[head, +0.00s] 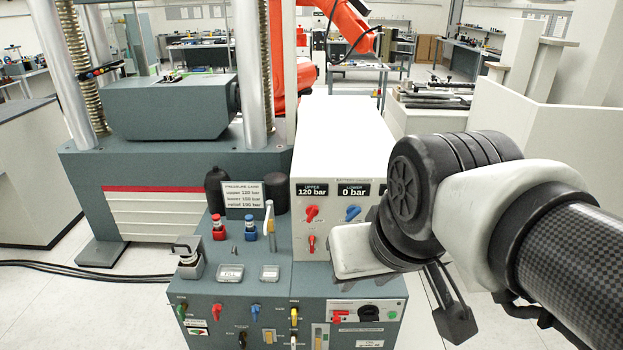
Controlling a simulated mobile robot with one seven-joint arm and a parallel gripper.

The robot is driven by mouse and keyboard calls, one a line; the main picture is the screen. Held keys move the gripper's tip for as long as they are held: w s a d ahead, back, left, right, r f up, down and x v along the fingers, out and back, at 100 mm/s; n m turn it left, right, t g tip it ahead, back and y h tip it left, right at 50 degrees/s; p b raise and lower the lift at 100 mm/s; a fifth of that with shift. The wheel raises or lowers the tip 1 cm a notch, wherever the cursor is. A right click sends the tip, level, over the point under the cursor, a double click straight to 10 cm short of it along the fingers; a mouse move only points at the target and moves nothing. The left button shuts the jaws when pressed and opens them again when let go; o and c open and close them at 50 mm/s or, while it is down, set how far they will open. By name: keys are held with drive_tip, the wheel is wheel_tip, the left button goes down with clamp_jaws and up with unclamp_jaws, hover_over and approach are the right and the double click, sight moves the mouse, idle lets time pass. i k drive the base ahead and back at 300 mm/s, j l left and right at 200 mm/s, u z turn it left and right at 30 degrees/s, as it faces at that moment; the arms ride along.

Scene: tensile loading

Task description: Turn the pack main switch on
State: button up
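The grey hydraulic pack's front panel (262,312) carries several coloured levers and knobs. At its right end a light plate holds a red-handled switch (350,312) and a black round knob (369,313), with a small green mark beside them. The small labels are too blurred to tell which is the pack main switch or its position. My gripper (452,318) hangs to the right of the pack, apart from the panel, with dark fingers pointing down. My arm hides part of the cabinet's right side. The finger gap cannot be made out.
A white cabinet (335,150) on the pack reads upper 120 bar and lower 0 bar, above red and blue levers. A pressure card (240,196) stands to its left. The load frame (155,180) is behind at left. Floor at the lower right looks clear.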

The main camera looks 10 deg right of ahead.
sight(369, 317)
drive_tip(key=z, duration=0.6)
drive_tip(key=k+l+u, duration=0.15)
drive_tip(key=l+u, duration=0.1)
drive_tip(key=l, duration=0.25)
drive_tip(key=j+u, duration=0.15)
drive_tip(key=u, duration=0.25)
drive_tip(key=i+j+u, duration=0.1)
drive_tip(key=u, duration=0.25)
drive_tip(key=i+j+u, duration=0.15)
drive_tip(key=u, duration=0.25)
drive_tip(key=z, duration=1.4)
drive_tip(key=i+l+z, duration=0.3)
drive_tip(key=i+l, duration=0.15)
